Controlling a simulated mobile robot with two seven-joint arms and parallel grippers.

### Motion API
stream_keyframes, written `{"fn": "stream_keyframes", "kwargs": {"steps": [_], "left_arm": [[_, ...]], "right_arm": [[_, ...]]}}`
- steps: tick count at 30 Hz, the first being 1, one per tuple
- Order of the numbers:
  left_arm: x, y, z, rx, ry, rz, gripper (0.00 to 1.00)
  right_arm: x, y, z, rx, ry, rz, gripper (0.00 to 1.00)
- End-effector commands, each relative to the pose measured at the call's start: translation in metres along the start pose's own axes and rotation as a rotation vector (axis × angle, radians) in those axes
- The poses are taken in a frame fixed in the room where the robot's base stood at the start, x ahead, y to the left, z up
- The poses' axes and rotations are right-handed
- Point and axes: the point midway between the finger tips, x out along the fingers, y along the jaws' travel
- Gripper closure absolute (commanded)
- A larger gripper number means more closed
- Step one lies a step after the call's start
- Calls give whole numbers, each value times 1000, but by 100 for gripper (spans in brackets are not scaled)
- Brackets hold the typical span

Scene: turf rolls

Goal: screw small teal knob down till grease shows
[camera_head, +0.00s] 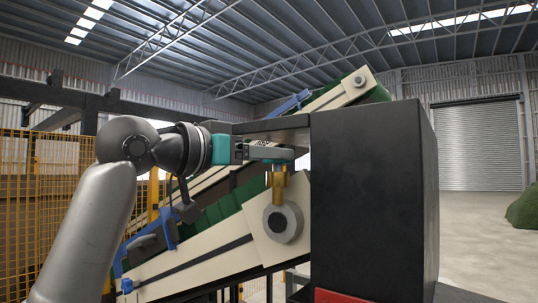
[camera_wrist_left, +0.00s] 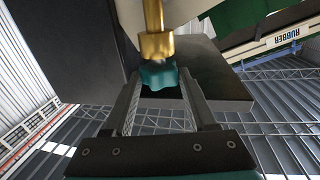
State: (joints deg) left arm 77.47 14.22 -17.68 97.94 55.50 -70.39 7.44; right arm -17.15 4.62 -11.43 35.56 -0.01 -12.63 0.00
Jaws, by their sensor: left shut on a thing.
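The small teal knob (camera_wrist_left: 158,75) has a lobed rim and sits on the end of a brass fitting (camera_wrist_left: 156,45). In the head view the brass fitting (camera_head: 278,184) stands beside the conveyor's roller end, with a bit of the knob showing above it under my fingers. My left gripper (camera_head: 285,153) reaches in level from the left. In the left wrist view its two fingers (camera_wrist_left: 159,80) lie on either side of the knob, shut on it. No grease can be made out on the fitting. My right gripper is not in view.
A large black box (camera_head: 370,190) stands close to the right of my left gripper. A cream conveyor side frame (camera_head: 200,262) with a grey round bearing (camera_head: 283,222) slopes below. Yellow mesh fencing (camera_head: 40,200) is at left. Open floor (camera_head: 475,225) lies at right.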

Motion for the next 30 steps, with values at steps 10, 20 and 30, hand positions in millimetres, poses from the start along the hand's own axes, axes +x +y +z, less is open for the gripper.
{"fn": "stream_keyframes", "kwargs": {"steps": [10, 20, 30], "left_arm": [[1, -9, -1, -6, 2, 275, 98], [3, -12, -1, -4, 2, 459, 98], [4, -13, -1, -1, 1, 573, 98]], "right_arm": [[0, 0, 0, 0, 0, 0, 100], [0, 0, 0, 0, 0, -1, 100], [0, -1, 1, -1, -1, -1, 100]]}}
